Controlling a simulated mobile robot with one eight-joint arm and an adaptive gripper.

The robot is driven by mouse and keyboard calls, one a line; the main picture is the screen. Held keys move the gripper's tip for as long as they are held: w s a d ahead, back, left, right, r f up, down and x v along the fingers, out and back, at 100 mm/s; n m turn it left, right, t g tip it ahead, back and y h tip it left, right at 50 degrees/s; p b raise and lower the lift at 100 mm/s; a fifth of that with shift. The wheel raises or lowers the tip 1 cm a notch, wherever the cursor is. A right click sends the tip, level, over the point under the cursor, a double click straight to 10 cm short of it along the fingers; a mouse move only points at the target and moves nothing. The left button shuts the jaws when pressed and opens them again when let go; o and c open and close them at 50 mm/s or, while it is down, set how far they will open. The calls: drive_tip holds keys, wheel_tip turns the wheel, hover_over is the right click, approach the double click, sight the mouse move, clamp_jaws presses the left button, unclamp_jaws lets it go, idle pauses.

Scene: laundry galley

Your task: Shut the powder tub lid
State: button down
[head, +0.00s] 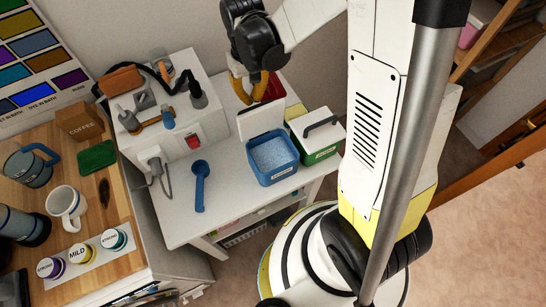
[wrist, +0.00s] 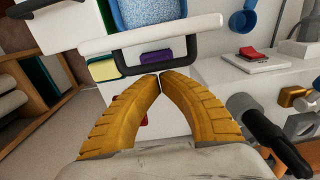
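The powder tub (head: 272,160) is blue, filled with pale blue powder, and stands open on the white table. Its white lid (head: 262,119) stands raised at the tub's back edge. In the wrist view the lid (wrist: 150,34) shows edge-on, with its dark handle (wrist: 125,62) on the side facing me; blue powder (wrist: 150,10) shows beyond it. My gripper (head: 247,100) is behind the raised lid. In the wrist view its yellow fingertips (wrist: 160,76) meet, empty, right at the handle bar; I cannot tell whether they touch it.
A green tub (head: 320,150) with a white, dark-handled lid stands right of the powder tub. A red container (head: 272,88) is behind, close under my gripper. A blue scoop (head: 200,185) lies at left, near a white unit with a red switch (head: 193,141). The table front is clear.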

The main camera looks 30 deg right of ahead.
drive_tip(key=shift+s+r+p, duration=0.4)
drive_tip(key=shift+s+r, duration=0.1)
drive_tip(key=shift+s, duration=0.3)
drive_tip(key=shift+s+r, duration=0.35)
drive_tip(key=shift+s, duration=0.5)
drive_tip(key=shift+s+r+p, duration=0.2)
drive_tip(key=shift+s+p, duration=0.2)
drive_tip(key=shift+s, duration=0.55)
